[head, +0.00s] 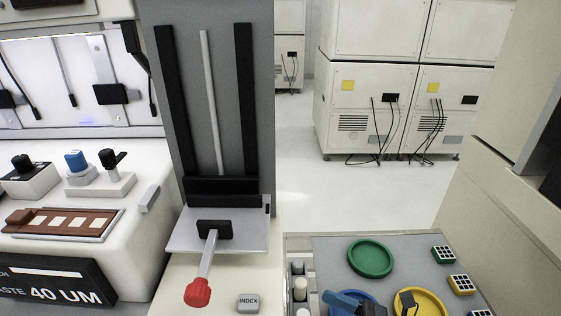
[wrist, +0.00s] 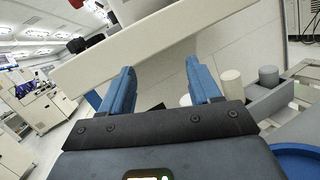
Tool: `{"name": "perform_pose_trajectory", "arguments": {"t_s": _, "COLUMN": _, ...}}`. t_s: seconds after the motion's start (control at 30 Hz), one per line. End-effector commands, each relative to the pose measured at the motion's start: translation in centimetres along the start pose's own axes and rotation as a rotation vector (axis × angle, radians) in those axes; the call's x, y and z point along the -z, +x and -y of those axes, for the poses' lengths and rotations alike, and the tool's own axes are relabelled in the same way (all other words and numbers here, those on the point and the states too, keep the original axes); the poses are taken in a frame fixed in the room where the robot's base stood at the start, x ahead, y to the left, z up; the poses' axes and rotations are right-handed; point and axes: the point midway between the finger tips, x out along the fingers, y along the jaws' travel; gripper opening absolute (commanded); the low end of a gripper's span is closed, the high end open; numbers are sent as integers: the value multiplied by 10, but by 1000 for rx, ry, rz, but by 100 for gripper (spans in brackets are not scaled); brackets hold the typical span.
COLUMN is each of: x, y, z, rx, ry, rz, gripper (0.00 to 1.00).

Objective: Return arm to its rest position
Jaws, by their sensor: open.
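My gripper shows in the wrist view (wrist: 160,88) with its two blue fingers spread apart and nothing between them. The wrist picture is tilted, and a pale beam or panel edge (wrist: 150,45) crosses beyond the fingers. Most of my arm is outside the head view.
A green dish (head: 370,258) and a yellow dish (head: 432,302) lie on the tray top, with small gridded blocks (head: 443,254) at right. A red-knobbed lever (head: 198,292) and an INDEX button (head: 248,303) stand left. White cabinets (head: 365,110) stand behind open floor (head: 340,195).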

Motion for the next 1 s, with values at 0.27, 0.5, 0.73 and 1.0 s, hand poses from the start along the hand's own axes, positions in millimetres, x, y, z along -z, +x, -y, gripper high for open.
{"name": "perform_pose_trajectory", "arguments": {"t_s": 0.27, "x": 10, "y": 16, "z": -57, "rx": 153, "ry": 353, "rz": 285, "gripper": 62}}
{"name": "perform_pose_trajectory", "arguments": {"t_s": 0.5, "x": 8, "y": -9, "z": -114, "rx": 273, "ry": 768, "rz": 589, "gripper": 62}}
{"name": "perform_pose_trajectory", "arguments": {"t_s": 0.73, "x": 3, "y": -57, "z": -169, "rx": 344, "ry": 1188, "rz": 887, "gripper": 62}}
{"name": "perform_pose_trajectory", "arguments": {"t_s": 1.0, "x": -7, "y": -123, "z": -234, "rx": 376, "ry": 1672, "rz": 1240, "gripper": 62}}
